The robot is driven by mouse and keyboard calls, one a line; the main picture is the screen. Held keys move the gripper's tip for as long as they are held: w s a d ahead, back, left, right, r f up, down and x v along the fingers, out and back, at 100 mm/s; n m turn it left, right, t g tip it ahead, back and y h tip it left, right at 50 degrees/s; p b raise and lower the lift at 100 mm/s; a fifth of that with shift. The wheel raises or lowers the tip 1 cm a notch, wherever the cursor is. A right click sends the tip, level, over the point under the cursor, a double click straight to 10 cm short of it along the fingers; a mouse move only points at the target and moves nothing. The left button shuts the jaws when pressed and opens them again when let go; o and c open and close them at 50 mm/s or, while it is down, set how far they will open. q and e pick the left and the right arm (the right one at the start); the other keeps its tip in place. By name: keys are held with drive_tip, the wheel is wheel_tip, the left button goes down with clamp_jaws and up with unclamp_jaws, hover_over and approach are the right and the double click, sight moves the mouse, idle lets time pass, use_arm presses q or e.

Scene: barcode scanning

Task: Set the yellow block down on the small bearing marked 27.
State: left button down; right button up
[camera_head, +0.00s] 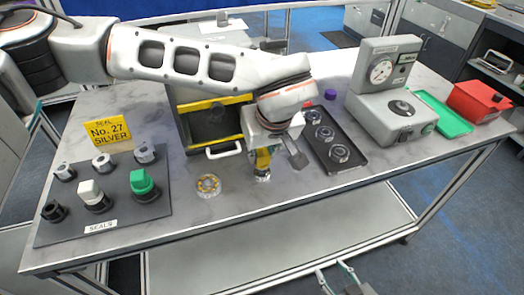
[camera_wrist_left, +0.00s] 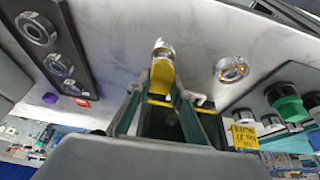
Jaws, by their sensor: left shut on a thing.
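My left gripper (camera_head: 268,140) is shut on the yellow block (camera_head: 263,160), low over the front middle of the table. The block also shows between the fingers in the left wrist view (camera_wrist_left: 161,75). A small silvery ring-shaped part (camera_head: 262,176) is right at the block's lower end; it also shows in the wrist view (camera_wrist_left: 163,48). I cannot tell whether block and ring touch, and no 27 is readable on the ring. Another bearing (camera_head: 208,185) with brassy balls lies to the left, apart from the gripper. My right gripper (camera_head: 331,267) is open and empty below the table's front edge.
A yellow sign (camera_head: 107,132) reads "No. 27 SILVER". A dark seals mat (camera_head: 110,212) with several seals lies left. A black-and-yellow bin (camera_head: 187,130) stands behind. Right are a dark bearing tray (camera_head: 345,170), gauge (camera_head: 383,90), green tray (camera_head: 440,112) and red box (camera_head: 478,101).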

use_arm(q)
drive_tip(key=shift+f, duration=0.15)
drive_tip(key=shift+f+b, duration=0.3)
drive_tip(key=shift+f, duration=0.05)
idle(0.5)
drive_tip(key=shift+f+b, duration=0.35)
drive_tip(key=shift+f, duration=0.3)
idle(0.3)
drive_tip(key=c, duration=1.4)
unclamp_jaws()
drive_tip(key=shift+r+p, duration=2.35)
drive_tip(key=shift+r, duration=1.45)
